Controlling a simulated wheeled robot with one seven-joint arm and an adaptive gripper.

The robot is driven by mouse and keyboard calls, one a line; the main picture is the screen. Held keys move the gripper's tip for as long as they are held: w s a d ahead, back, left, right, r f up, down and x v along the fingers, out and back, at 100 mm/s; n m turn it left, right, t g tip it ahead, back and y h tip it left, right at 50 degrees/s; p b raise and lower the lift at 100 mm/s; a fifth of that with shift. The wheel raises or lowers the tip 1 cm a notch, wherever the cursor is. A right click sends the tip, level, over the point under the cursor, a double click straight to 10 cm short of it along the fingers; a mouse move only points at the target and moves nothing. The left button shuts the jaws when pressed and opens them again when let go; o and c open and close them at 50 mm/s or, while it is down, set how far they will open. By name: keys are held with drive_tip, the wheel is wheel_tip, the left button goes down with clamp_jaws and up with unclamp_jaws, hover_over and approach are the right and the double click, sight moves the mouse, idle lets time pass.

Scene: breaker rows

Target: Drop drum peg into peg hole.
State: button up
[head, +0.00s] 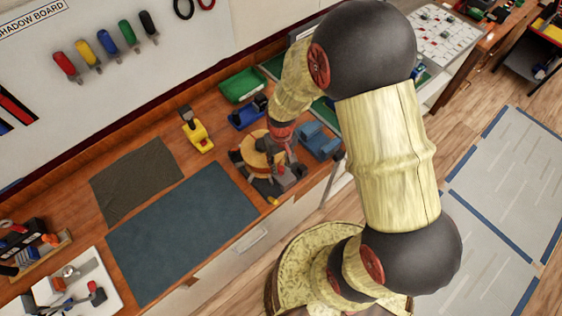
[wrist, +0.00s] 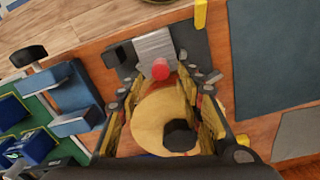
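My gripper (wrist: 161,84) is low over the workbench, its two fingers spread apart. In the wrist view a round tan drum-like body (wrist: 146,125) with a dark knob or opening (wrist: 179,135) shows between the fingers. It also shows in the head view (head: 254,152), partly covered by my gripper. A short red cylinder (wrist: 160,70) stands beyond the drum, in front of a grey block (wrist: 154,46). I cannot tell which of these is the drum peg, nor whether a finger touches the drum. No peg hole can be made out clearly.
Blue holders (head: 318,140) and a green tray (head: 242,85) sit close by on the bench. A yellow tool (head: 197,131) stands to the left. A blue-grey mat (head: 180,235) and a dark cloth (head: 136,178) lie clear. The bench's front edge is close to my gripper.

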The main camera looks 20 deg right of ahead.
wheel_tip(320, 180, up, 12)
idle(0.8)
idle(0.4)
drive_tip(key=s+r+t+b, duration=0.2)
drive_tip(key=s+r+b, duration=0.1)
drive_tip(key=s+b, duration=0.4)
drive_tip(key=s+r+t+b, duration=0.3)
drive_tip(key=s+r+b, duration=0.1)
drive_tip(key=s+b, duration=0.3)
drive_tip(key=shift+r+m+t+b, duration=0.3)
drive_tip(key=shift+b, duration=0.25)
